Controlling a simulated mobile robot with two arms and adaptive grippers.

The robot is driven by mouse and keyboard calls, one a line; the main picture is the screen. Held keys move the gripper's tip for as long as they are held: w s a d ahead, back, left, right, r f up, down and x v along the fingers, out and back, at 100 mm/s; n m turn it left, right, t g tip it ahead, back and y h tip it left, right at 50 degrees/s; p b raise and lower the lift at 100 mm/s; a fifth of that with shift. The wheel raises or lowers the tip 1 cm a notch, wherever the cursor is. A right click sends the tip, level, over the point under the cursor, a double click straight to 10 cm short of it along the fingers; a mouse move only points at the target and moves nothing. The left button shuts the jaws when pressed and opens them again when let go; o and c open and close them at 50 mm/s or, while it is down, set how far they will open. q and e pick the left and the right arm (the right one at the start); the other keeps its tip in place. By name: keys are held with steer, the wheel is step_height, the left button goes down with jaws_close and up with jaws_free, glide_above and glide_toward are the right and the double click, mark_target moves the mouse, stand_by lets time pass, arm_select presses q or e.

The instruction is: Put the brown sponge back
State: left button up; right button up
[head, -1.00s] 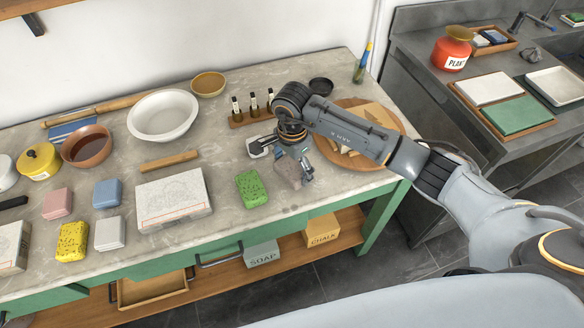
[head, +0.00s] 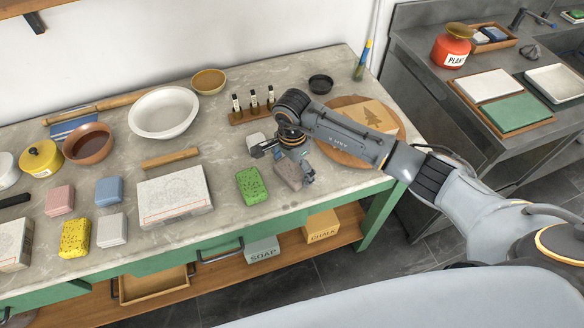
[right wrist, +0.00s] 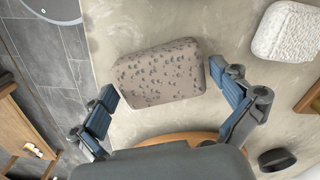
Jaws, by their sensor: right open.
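The brown sponge (head: 289,175), greyish-brown and pitted, lies flat on the stone worktop to the right of a green sponge (head: 251,187). My right gripper (head: 283,164) is over it from behind and hides part of it in the head view. In the right wrist view the sponge (right wrist: 160,72) lies between the two spread fingers of the gripper (right wrist: 162,81). Gaps show on both sides, so the fingers appear apart from it. My left gripper is not in view.
A whitish block (head: 256,141) is close to the left finger. A round wooden board (head: 334,152) bears a tree-marked block (head: 364,117). Small bottles (head: 254,102) stand in a rack behind. A yellow sponge (head: 75,238) and a boxed slab (head: 174,199) are left. The worktop's front edge is near.

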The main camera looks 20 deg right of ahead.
mark_target(292, 169)
steer(key=shift+r, duration=0.25)
step_height(292, 169, up, 12)
steer(key=b, duration=0.3)
steer(key=shift+b, duration=0.3)
steer(key=shift+f, duration=0.15)
